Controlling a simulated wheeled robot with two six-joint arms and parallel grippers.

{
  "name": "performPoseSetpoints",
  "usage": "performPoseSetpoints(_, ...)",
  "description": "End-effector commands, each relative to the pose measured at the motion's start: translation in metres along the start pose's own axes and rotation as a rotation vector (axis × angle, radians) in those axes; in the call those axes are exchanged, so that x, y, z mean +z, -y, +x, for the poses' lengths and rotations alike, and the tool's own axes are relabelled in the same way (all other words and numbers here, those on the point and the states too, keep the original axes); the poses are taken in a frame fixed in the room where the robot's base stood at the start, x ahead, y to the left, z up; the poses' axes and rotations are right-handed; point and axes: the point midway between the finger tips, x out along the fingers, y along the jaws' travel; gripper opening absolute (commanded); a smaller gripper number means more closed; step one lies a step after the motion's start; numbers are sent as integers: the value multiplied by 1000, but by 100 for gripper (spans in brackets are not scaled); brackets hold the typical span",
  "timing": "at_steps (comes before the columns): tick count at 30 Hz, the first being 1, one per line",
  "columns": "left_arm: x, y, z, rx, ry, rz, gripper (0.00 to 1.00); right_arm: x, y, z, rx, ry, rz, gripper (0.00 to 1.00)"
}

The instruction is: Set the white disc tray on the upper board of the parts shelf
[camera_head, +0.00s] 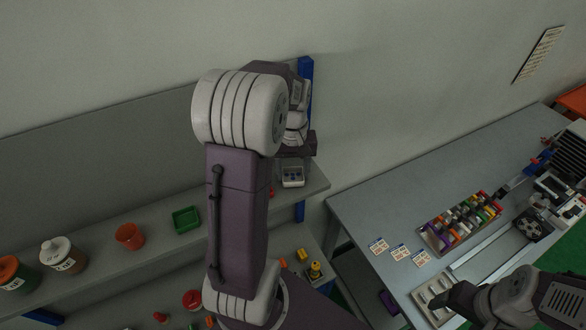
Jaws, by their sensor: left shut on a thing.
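The white disc tray (292,178), a small pale tray with dark round spots, is at the right end of the upper board (155,222) of the parts shelf. My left gripper (294,160) is just above the tray and shut on it. My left arm hides part of the board, and I cannot tell whether the tray rests on the board. My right gripper (453,297) is low at the right, over the table's near edge; its jaws cannot be made out.
The board also carries a green bin (186,219), an orange cup (130,236) and lidded jars (62,254). Small parts lie on the lower board. The grey table (365,213) at right holds a colourful rack (459,222), cards and a pale holed tray (432,296).

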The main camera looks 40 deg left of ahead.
Motion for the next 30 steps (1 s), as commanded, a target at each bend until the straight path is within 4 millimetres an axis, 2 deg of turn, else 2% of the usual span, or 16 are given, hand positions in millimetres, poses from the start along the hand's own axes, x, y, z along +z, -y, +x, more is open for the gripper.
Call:
performPoseSetpoints(9, 0, 0, 4, 0, -1, 0, 15, 0, 0, 3, 0, 0, 0, 76)
performPoseSetpoints(10, 0, 0, 3, 0, -1, 0, 62, 0, 0, 2, 0, 0, 0, 76)
performPoseSetpoints(12, 0, 0, 3, 0, -1, 0, 75, 0, 0, 1, 0, 0, 0, 76)
performPoseSetpoints(23, -1, 0, -2, 1, -2, 0, 75, 0, 0, 0, 0, 0, 0, 76)
performPoseSetpoints(26, -2, -1, -15, 2, -6, 0, 75, 0, 0, 3, 0, 0, 0, 76)
performPoseSetpoints(30, -2, -1, -49, 3, -8, 0, 75, 0, 0, 6, 0, 0, 0, 76)
